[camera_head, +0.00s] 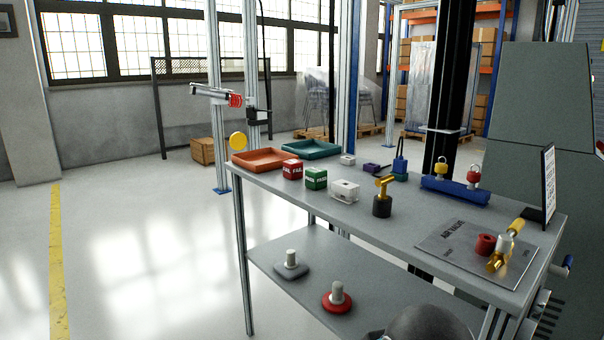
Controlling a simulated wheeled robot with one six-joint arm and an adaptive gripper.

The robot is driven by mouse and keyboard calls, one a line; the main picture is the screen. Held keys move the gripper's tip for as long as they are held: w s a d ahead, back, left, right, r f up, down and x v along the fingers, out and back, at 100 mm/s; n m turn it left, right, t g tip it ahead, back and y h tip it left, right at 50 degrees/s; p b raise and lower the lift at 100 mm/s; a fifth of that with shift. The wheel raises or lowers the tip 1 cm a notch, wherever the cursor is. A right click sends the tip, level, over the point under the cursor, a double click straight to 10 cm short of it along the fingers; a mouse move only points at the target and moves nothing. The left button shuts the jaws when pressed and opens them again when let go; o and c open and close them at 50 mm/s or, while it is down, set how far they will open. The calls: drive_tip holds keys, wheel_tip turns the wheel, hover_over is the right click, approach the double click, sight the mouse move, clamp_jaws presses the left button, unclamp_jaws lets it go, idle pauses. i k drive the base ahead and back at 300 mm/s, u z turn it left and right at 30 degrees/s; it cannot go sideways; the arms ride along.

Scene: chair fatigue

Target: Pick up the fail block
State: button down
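The fail block is a small red cube (293,169) with white lettering that seems to read FAIL. It sits on the grey workbench top (345,222), near the left end, just in front of the orange tray. A green cube (316,178) with white lettering stands close to its right; its lettering is too small to read surely. Nothing covers the red block from this side. My gripper's fingers are not in view. A dark rounded shape at the bottom edge may be part of my arm.
An orange tray (261,162) and a teal tray (312,152) lie behind the cubes. A clear-white box (345,191) and a brass fitting on a black base (382,203) stand to the right. A lower shelf (262,248) holds two knobbed discs. Floor at left is free.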

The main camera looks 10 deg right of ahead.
sight(293, 169)
drive_tip(key=z, duration=0.35)
drive_tip(key=k, duration=0.2)
drive_tip(key=u, duration=1)
drive_tip(key=i, duration=0.8)
drive_tip(key=u, duration=0.2)
